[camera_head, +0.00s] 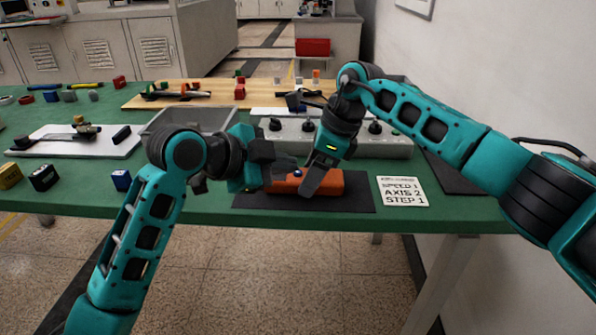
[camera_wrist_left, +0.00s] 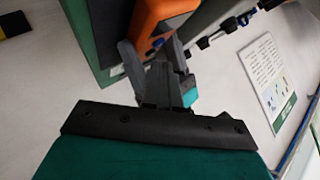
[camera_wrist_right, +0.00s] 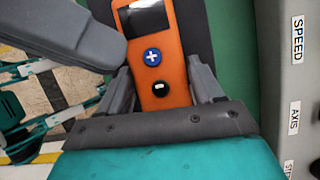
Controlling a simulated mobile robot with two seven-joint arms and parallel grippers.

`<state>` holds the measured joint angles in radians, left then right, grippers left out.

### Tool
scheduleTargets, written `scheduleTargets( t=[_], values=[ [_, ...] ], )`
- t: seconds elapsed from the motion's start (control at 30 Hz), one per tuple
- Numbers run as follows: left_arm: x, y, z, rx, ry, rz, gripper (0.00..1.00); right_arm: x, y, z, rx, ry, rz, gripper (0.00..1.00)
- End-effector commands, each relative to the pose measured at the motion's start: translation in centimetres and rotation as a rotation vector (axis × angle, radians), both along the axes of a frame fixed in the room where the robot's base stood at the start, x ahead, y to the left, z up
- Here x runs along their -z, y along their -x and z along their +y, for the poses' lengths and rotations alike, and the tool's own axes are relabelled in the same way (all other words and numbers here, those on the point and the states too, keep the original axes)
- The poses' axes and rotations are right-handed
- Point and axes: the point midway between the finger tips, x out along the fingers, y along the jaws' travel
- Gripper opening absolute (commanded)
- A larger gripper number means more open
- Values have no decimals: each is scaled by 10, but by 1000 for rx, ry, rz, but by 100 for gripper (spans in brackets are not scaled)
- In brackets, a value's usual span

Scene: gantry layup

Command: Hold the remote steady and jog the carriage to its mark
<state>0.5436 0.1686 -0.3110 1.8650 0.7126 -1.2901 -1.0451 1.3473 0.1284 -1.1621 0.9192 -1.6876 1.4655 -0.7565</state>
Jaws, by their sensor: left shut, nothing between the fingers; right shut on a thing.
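The orange remote (camera_head: 325,182) lies on a dark mat (camera_head: 350,203) at the table's front edge. In the right wrist view the remote (camera_wrist_right: 160,85) shows a dark screen, a blue plus button and a black minus button. My right gripper (camera_head: 314,186) is shut on the remote, one finger along each side in the right wrist view (camera_wrist_right: 157,90). My left gripper (camera_head: 277,178) is shut and empty at the remote's left end; I cannot tell whether it touches. The remote also shows in the left wrist view (camera_wrist_left: 158,22). I cannot clearly make out the carriage or its mark.
A grey control box (camera_head: 396,145) with knobs stands behind the remote, labelled SPEED and AXIS. A card (camera_head: 403,191) reads SPEED 1, AXIS 2, STEP 1. A grey bin (camera_head: 215,118), a white board (camera_head: 105,148) and a wooden board (camera_head: 215,98) with blocks lie further off.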

Motion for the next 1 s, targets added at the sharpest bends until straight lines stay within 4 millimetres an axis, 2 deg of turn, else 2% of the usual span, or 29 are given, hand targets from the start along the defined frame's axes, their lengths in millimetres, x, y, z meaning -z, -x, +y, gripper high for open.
scheduleTargets(
  t=[0.03, 0.2, 0.47, 0.67, 1.0],
  values=[
    [-12, -7, -4, 21, -18, 11, 0, -1, 0, 0, -1, -1, -1, 12],
    [-43, -20, -14, 83, -84, 75, 0, -1, 0, 0, -1, -1, -1, 12],
    [-81, -29, -17, 128, -169, 146, 0, -1, 0, 0, -1, -1, -1, 12],
    [-92, -29, -16, 135, -194, 168, 0, -1, 0, 0, -1, -1, -1, 12],
    [-92, -29, -16, 136, -193, 168, 0, -1, 0, 0, -1, -1, 0, 12]
  ],
)
